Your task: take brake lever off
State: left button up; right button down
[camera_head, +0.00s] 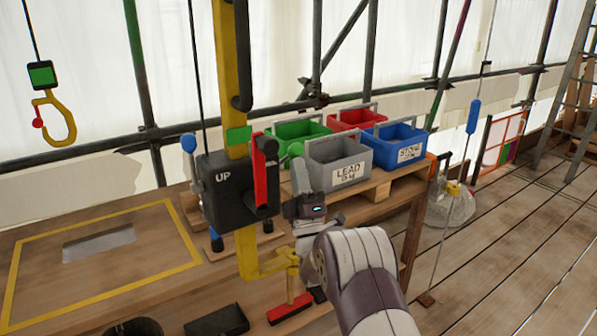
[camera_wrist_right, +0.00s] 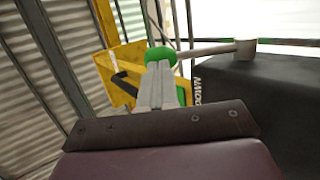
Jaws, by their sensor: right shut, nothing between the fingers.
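The black winch box (camera_head: 225,188), marked UP, is fixed on a yellow post. A red bar (camera_head: 260,172) stands upright on its right side, with dark ends. A thin rod with a green ball knob (camera_head: 295,150) sticks out to the right of the box. The pictures do not name which is the brake lever. In the right wrist view the green knob (camera_wrist_right: 160,57) shows just beyond my fingertips, its rod running right to the box (camera_wrist_right: 275,95). My right gripper (camera_head: 299,172) is shut and empty, close to the knob; contact cannot be told. My left gripper is out of view.
Green, red, blue and grey bins (camera_head: 340,162) stand on a pallet right behind my gripper. A hook (camera_head: 55,118) hangs at far left. A yellow-framed bench area (camera_head: 100,250) lies left. A red-headed mallet (camera_head: 290,308) lies below my arm. The floor at right is mostly clear.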

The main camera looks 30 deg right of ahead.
jog(key=shift+r, duration=0.15)
jog(key=w+r+n+g+y+p, duration=0.1)
jog(key=r+g+p, duration=0.1)
jog(key=w+r+n+g+y+p, duration=0.1)
jog(key=r+g+p, duration=0.1)
jog(key=p, duration=0.1)
jog(key=w+r+n+g+y+p, duration=0.1)
jog(key=r+p, duration=0.1)
jog(key=shift+w+a+g+y+p, duration=0.2)
jog(key=shift+g+y+p, duration=0.1)
jog(key=shift+g, duration=0.1)
jog(key=w+g, duration=0.1)
jog(key=w+r+g, duration=0.1)
jog(key=w, duration=0.1)
jog(key=shift+w+a+r+n+p, duration=0.1)
jog(key=shift+r+n+p, duration=0.1)
jog(key=shift+n+p, duration=0.15)
jog(key=shift+r, duration=0.15)
